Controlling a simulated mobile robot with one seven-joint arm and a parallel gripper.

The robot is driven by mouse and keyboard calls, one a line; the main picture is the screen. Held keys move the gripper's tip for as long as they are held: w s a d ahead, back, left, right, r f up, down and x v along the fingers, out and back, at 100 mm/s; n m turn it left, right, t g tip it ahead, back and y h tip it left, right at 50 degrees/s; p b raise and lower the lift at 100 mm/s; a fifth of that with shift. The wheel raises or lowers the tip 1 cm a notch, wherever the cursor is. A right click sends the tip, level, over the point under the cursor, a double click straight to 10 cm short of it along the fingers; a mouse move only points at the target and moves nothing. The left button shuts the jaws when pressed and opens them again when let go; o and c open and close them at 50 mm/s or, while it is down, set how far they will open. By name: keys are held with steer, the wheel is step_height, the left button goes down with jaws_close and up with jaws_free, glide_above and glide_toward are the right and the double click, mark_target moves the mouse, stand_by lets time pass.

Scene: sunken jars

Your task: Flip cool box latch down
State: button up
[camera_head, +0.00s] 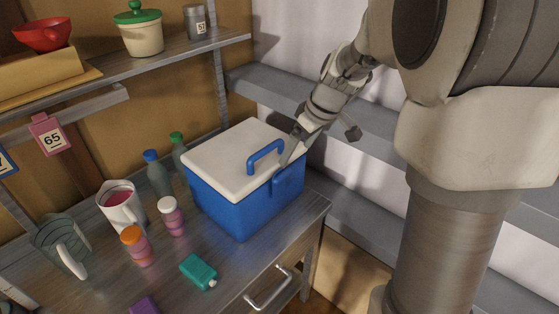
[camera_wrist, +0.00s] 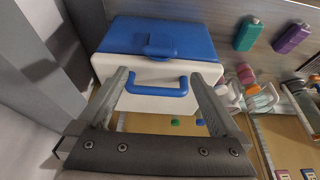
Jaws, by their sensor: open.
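The cool box (camera_head: 236,205) has a blue body and a white lid (camera_head: 225,160), which is closed, with a blue handle (camera_head: 265,150) on top. It stands on the metal worktop. The blue latch (camera_wrist: 160,43) is on the box's side at the lid's edge, and the handle also shows in the wrist view (camera_wrist: 157,90). I cannot tell for sure whether the latch is up or down. My gripper (camera_wrist: 160,76) is open and empty, above the lid's edge near the latch.
Left of the box stand a white jug (camera_head: 121,212), a pink bottle with a white cap (camera_head: 171,217), one with an orange cap (camera_head: 137,246) and a glass jug (camera_head: 60,246). A teal flask (camera_head: 198,271) lies in front. A grey ledge (camera_head: 350,205) runs at right.

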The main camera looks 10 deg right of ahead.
mark_target(283, 174)
steer(key=x, duration=1)
steer(key=shift+w+a+f, duration=0.1)
steer(key=shift+f, duration=0.1)
jaws_close()
